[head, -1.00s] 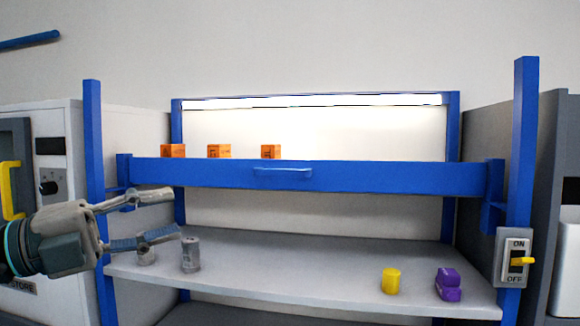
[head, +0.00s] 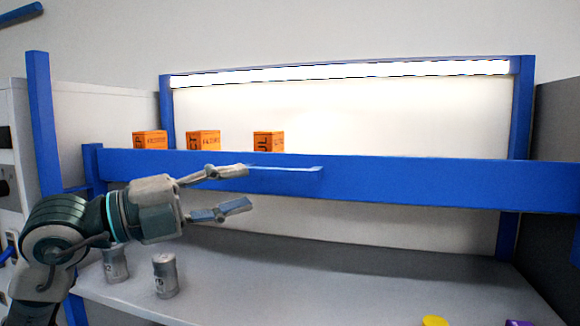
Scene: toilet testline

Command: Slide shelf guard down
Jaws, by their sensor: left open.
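The shelf guard (head: 420,185) is a long blue bar across the front of the shelf, in front of the lower part of the orange boxes. A thin light-blue handle (head: 295,168) sticks out from its face, left of the middle. My left gripper (head: 248,188) is open, its two fingers pointing right. The upper fingertip overlaps the left end of the handle in the picture; I cannot tell whether they touch. The lower finger is below the handle. My right gripper is not in view.
Orange boxes (head: 203,141) stand behind the guard. Grey cans (head: 165,276) stand on the grey lower shelf (head: 330,280) below my gripper. A yellow item (head: 434,321) and a purple one (head: 518,323) show at the bottom edge. A blue post (head: 42,125) rises at left.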

